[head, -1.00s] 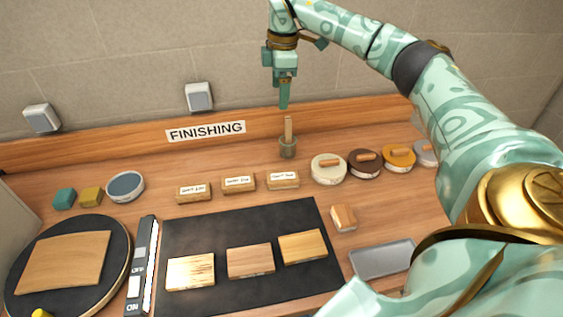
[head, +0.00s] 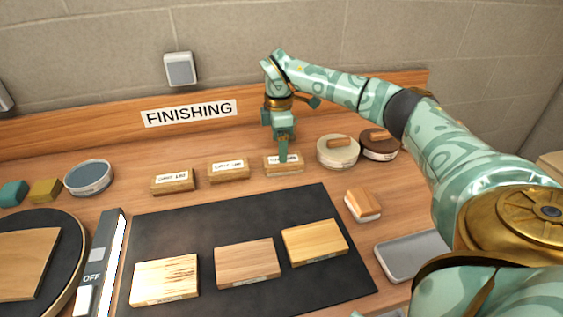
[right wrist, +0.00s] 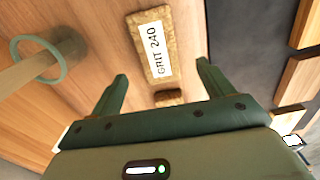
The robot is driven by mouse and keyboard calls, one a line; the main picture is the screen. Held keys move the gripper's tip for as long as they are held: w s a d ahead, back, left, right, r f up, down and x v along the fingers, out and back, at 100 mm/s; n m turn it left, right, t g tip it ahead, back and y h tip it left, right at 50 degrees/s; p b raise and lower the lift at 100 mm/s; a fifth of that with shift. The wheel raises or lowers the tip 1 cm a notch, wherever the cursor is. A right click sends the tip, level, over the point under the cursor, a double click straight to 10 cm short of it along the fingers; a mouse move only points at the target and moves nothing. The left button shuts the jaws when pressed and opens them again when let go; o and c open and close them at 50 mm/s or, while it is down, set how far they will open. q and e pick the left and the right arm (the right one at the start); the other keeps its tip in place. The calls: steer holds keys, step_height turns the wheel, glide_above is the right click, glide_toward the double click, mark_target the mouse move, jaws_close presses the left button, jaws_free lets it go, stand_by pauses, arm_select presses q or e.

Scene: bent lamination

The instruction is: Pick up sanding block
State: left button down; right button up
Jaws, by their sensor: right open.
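Several wooden blocks with white labels stand in a row on the bench: a left one (head: 173,182), a middle one (head: 229,170) and a right one (head: 283,168). In the right wrist view one block's label reads GRIT 240 (right wrist: 150,45); part of another block (right wrist: 168,97) shows between the fingers, nearer the palm. My right gripper (head: 283,152) is low over the right block and covers part of it in the head view. In the right wrist view the gripper (right wrist: 162,70) is open and empty, its fingers apart. My left gripper is out of view.
A black mat (head: 200,230) with several wood samples lies in front. A wooden block with a pale base (head: 362,204) and a grey tray (head: 400,262) are at right. Round lidded tins (head: 338,152) stand right of the gripper.

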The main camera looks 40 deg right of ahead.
steer(key=f, duration=0.2)
steer(key=f+b, duration=0.1)
steer(key=f, duration=0.1)
steer(key=d+f+b, duration=0.1)
steer(key=f, duration=0.1)
steer(key=shift+s+f, duration=0.2)
steer(key=shift+f, duration=0.15)
steer(key=shift+r, duration=0.1)
steer(key=c, duration=1.1)
